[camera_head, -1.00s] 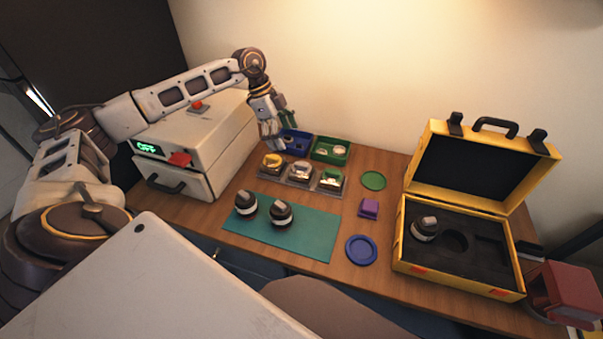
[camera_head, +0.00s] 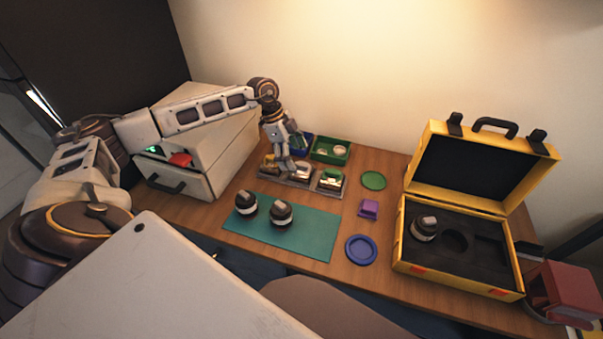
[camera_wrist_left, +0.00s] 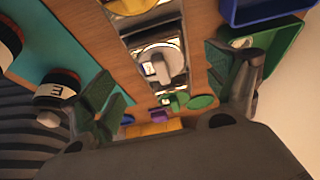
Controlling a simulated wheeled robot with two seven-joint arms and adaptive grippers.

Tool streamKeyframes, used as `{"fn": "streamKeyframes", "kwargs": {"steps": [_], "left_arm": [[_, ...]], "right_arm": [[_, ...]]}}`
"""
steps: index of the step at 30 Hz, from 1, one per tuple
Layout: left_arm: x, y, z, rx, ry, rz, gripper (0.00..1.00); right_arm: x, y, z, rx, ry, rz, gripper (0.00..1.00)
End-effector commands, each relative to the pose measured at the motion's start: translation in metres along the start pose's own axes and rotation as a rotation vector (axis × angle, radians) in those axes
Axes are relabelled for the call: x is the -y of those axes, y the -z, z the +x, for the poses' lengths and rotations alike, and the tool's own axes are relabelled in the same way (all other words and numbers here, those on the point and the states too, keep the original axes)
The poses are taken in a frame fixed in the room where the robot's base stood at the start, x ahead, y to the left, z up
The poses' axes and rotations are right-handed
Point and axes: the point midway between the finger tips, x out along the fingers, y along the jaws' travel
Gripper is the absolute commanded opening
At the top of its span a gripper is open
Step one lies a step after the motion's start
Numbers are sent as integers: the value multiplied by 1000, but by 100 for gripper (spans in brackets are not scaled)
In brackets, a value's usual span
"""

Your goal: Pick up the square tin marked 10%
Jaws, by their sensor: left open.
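Three small square tins sit in a row on a grey tray (camera_head: 314,187): a yellow one (camera_head: 268,168), a pale metallic middle one (camera_head: 303,171) and a green-marked one (camera_head: 331,178). In the left wrist view the middle tin (camera_wrist_left: 160,66) shows a round top and a small white label. I cannot read 10% on any tin. My left gripper (camera_head: 287,170) points down over the row, near the yellow and middle tins. In the left wrist view its open fingers (camera_wrist_left: 168,92) stand on either side of the row, empty. My right gripper is not in view.
Blue (camera_head: 301,143) and green (camera_head: 330,150) bins stand behind the row. Two dark jars (camera_head: 281,214) stand on a teal mat (camera_head: 305,239). A white drawer unit (camera_head: 208,165) is left; an open yellow case (camera_head: 455,275) is right. Lids and a purple piece (camera_head: 368,208) lie between.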

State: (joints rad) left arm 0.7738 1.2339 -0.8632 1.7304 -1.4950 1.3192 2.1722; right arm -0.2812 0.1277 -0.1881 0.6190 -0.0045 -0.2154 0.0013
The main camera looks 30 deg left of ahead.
Motion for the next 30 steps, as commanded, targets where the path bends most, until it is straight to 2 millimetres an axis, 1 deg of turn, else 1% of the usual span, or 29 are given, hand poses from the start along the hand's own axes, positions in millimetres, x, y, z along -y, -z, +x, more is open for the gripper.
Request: {"fn": "streamKeyframes", "kwargs": {"steps": [5,8,15,19,22,30], "left_arm": [[0,0,4,0,-1,0,88],[0,1,10,0,-2,1,88],[0,3,37,0,-1,0,88],[0,2,48,-1,-2,0,88],[0,2,52,0,-1,0,88],[0,2,52,0,0,0,88]], "right_arm": [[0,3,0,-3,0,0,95],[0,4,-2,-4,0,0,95],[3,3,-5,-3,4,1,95],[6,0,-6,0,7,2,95],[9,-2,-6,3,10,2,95],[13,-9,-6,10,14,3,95]]}}
